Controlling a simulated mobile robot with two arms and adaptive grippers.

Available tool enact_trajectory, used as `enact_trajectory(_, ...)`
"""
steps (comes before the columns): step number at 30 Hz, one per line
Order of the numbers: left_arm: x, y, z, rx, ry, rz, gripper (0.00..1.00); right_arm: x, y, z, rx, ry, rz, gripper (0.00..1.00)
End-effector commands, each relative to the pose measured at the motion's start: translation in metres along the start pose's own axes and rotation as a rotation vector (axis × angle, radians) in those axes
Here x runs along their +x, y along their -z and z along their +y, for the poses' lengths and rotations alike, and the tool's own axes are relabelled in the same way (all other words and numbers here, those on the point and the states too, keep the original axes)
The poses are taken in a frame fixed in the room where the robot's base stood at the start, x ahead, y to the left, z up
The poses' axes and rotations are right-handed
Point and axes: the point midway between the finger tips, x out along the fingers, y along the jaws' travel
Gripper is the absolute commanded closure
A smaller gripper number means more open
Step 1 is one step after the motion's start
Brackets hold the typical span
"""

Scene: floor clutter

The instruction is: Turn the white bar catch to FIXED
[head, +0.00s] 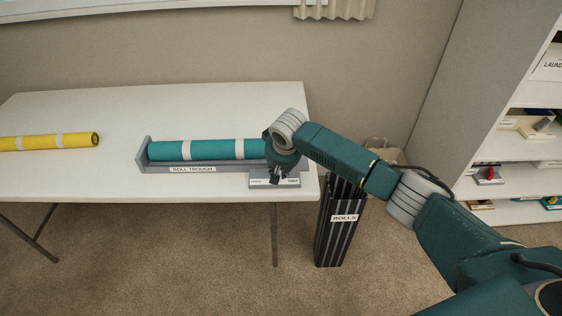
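The catch sits on a grey base (260,183) at the right end of the grey roll trough (192,169), near the table's right edge. Two small white labels show on the base's front, too small to read surely. I cannot make out the white bar itself; my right gripper (276,178) is over it and hides it. The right gripper points down at the base, its fingers small and dark, and I cannot tell whether they are open or shut. A teal roll (212,150) with pale bands lies in the trough. My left gripper is not in view.
A yellow roll (45,142) lies at the left of the white table (90,185). A dark striped bin labelled ROLLS (336,237) stands on the floor by the table's right end. Shelves (515,183) stand at the right.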

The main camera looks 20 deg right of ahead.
Motion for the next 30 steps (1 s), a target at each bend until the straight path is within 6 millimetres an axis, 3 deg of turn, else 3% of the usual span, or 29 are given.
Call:
enact_trajectory(1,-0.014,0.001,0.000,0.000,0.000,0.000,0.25,-0.006,0.001,-0.005,0.039,-0.013,-0.005,1.00)
enact_trajectory(9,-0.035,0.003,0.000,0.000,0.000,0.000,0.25,-0.003,0.000,-0.015,0.276,-0.112,-0.005,1.00)
enact_trajectory(21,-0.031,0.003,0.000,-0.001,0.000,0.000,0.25,0.003,0.003,-0.025,0.560,-0.231,-0.001,1.00)
enact_trajectory(30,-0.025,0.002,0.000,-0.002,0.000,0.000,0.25,0.003,0.005,-0.028,0.663,-0.275,-0.001,1.00)
